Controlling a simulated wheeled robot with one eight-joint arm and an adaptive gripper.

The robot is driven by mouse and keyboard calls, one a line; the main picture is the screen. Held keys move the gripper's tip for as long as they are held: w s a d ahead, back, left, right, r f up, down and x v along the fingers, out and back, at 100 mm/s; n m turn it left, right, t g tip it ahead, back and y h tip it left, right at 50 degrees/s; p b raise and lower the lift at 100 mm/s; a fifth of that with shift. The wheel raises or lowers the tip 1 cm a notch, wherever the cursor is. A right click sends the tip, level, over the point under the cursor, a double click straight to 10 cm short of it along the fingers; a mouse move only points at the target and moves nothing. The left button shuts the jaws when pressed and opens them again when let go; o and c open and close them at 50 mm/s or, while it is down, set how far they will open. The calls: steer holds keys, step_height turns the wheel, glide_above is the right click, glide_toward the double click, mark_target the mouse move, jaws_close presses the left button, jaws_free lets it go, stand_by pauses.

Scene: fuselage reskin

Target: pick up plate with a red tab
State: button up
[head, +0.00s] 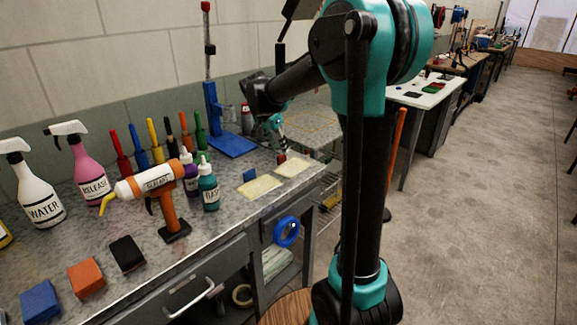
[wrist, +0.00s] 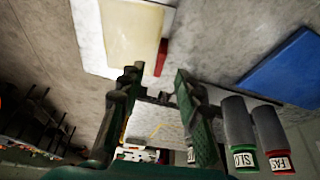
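The plate with the red tab is a thin cream sheet (head: 294,167) lying on the grey bench near its right corner, below my gripper in the head view. In the wrist view the cream plate (wrist: 133,33) is at the top, and its red tab (wrist: 162,57) sticks out at its lower right edge. The red tab (head: 281,158) also shows in the head view. My gripper (wrist: 155,78) is open and empty, with its two fingers apart just below the tab in the wrist view. My gripper in the head view (head: 280,135) is small and partly dark.
A second cream plate (head: 260,188) with a blue tab (head: 249,175) lies beside it. A blue stand (head: 232,145) is behind, its base also in the wrist view (wrist: 285,68). Labelled bottles (wrist: 240,130) are near the right finger. Squeeze bottles (head: 209,188) stand to the left.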

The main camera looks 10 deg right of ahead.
mark_target(282, 155)
steer(key=x, duration=0.5)
steer(key=shift+c, duration=0.2)
jaws_close()
